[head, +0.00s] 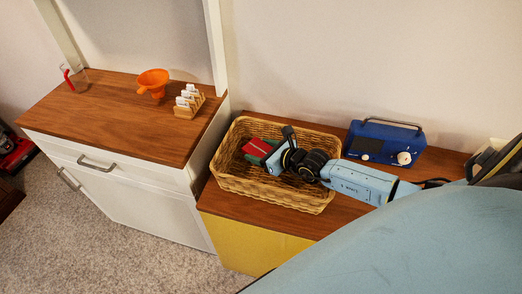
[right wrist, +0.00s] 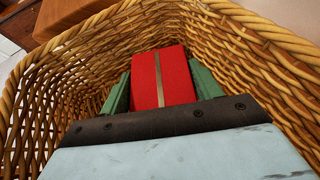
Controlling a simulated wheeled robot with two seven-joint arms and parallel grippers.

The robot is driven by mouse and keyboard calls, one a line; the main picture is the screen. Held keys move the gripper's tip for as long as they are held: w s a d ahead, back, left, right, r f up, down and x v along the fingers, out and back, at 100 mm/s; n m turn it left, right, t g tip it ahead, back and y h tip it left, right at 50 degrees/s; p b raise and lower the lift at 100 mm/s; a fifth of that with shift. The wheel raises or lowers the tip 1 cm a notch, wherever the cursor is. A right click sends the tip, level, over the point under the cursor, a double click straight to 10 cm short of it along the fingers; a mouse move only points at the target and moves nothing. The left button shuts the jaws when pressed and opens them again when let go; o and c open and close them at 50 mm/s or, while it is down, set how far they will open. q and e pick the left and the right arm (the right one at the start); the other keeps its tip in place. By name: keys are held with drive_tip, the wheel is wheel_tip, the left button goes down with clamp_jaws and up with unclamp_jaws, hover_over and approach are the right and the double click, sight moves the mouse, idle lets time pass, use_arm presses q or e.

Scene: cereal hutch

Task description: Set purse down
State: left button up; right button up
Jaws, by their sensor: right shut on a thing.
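The purse (head: 257,146) is red. In the right wrist view the purse (right wrist: 162,78) shows as a red block with a thin tan stripe down its middle. My right gripper (head: 262,153) reaches into the wicker basket (head: 228,173) from the right. Its green fingers lie on both sides of the purse and are shut on it; they also show in the right wrist view (right wrist: 160,88). The purse is inside the basket walls, towards the left part. I cannot tell whether it touches the basket's bottom. My left gripper is not in view.
The basket stands on a low brown-topped cabinet (head: 226,204) with a yellow front. A blue radio (head: 383,143) stands behind my right arm. On the higher white cabinet (head: 130,187) at left are an orange funnel (head: 153,82) and a wooden rack (head: 189,105).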

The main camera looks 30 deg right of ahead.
drive_tip(key=shift+f, duration=0.35)
drive_tip(key=shift+f+b, duration=0.2)
drive_tip(key=shift+b, duration=0.2)
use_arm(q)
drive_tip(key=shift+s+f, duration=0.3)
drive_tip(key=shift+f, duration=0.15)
use_arm(e)
drive_tip(key=o, duration=1)
drive_tip(key=shift+s+a+f, duration=0.1)
drive_tip(key=shift+r+p, duration=0.45)
drive_tip(key=shift+p, duration=0.1)
drive_tip(key=shift+s+r+p, duration=0.15)
drive_tip(key=shift+r+p, duration=0.15)
drive_tip(key=shift+r, duration=0.05)
use_arm(q)
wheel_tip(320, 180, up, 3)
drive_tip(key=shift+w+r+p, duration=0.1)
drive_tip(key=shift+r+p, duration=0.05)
drive_tip(key=shift+p, duration=0.7)
use_arm(e)
drive_tip(key=v, duration=1.1)
drive_tip(key=shift+s+r, duration=0.15)
drive_tip(key=shift+s, duration=0.05)
